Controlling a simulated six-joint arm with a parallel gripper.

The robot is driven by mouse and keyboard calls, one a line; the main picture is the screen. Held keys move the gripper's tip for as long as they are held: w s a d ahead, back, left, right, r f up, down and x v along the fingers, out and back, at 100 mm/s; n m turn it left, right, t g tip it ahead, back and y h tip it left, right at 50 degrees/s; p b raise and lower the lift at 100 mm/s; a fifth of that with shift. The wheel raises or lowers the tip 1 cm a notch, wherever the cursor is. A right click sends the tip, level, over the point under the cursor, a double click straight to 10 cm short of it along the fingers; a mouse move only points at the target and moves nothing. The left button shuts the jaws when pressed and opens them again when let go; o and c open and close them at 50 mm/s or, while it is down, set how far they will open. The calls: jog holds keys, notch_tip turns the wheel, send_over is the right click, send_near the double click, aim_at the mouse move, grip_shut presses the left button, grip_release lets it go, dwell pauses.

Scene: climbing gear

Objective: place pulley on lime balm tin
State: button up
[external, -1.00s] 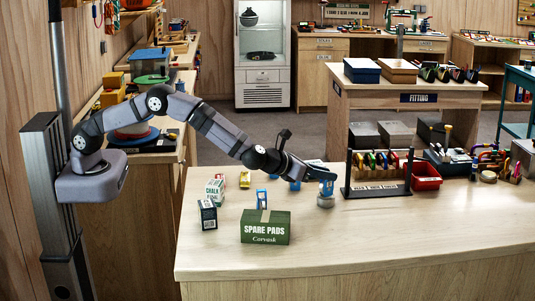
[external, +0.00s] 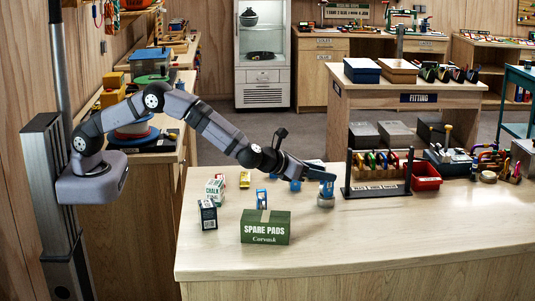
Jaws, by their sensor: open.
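A small blue piece, which looks like the pulley (external: 327,187), stands upright on top of a low round pale tin (external: 326,202) right of the middle of the bench. The tin looks greyish, and I cannot read its label or make out a lime colour. My gripper (external: 322,175) is open at the upper end of the blue piece, reaching in from the left. The jaws are small and dark here, so I cannot tell whether they still touch the piece.
A green SPARE PADS box (external: 265,228), a dark box (external: 208,214), a chalk box (external: 215,189), a yellow item (external: 245,180) and blue items (external: 262,198) stand to the left. A black carabiner rack (external: 378,178) and red bin (external: 426,177) stand to the right.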

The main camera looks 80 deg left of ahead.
jog(key=b+v, duration=0.3)
jog(key=v, duration=0.7)
jog(key=shift+s, duration=0.35)
jog(key=shift+d+r, duration=0.1)
jog(key=shift+d, duration=0.05)
